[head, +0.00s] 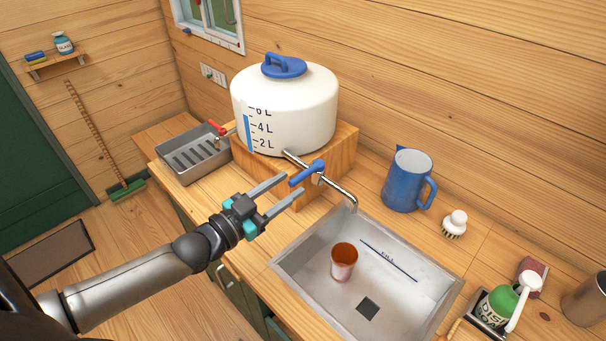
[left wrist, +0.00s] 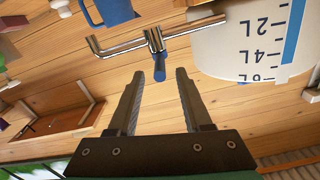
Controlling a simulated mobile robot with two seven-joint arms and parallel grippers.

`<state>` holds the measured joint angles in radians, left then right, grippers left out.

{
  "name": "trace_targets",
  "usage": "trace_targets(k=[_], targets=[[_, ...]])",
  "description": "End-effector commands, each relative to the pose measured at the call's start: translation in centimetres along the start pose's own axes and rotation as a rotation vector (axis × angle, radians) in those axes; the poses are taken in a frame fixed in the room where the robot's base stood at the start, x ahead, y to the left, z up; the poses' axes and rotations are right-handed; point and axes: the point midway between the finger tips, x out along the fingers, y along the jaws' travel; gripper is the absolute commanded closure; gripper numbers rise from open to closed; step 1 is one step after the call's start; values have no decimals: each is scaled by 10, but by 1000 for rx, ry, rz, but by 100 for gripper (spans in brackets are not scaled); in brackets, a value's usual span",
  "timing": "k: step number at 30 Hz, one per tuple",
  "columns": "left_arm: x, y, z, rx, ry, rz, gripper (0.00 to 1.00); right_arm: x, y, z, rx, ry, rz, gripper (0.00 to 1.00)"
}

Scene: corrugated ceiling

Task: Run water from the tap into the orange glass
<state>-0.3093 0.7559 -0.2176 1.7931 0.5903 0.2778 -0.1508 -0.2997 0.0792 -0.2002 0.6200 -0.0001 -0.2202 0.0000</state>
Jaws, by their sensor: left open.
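The orange glass (head: 344,260) stands upright in the metal sink (head: 304,288), apart from the spout's end. The tap (head: 340,188) runs from the white water tank and has a blue lever handle (head: 307,173). My left gripper (head: 294,184) is open and empty, its fingertips close to the blue handle. In the left wrist view the blue handle (left wrist: 159,68) shows just beyond and between the open fingertips (left wrist: 160,76); I cannot tell whether they touch it. No water stream is visible. My right gripper is not in view.
The white tank (head: 290,105) sits on a wooden block (head: 345,150). A blue pitcher (head: 405,182), a brush (head: 454,224) and a dish soap bottle (head: 497,306) stand around the sink. A metal drying tray (head: 190,160) is left of the tank.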

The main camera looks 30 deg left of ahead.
Motion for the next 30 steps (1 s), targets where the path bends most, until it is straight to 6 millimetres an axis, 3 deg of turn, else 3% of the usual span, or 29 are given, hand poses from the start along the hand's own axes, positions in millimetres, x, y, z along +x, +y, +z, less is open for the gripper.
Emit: trace_targets(k=[12, 26, 30], targets=[[47, 0, 0, 0, 2, -1, 50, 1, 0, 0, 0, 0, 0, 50], [55, 0, 0, 0, 0, 0, 50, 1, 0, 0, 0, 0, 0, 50], [54, 0, 0, 0, 1, 0, 65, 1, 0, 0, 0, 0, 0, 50]])
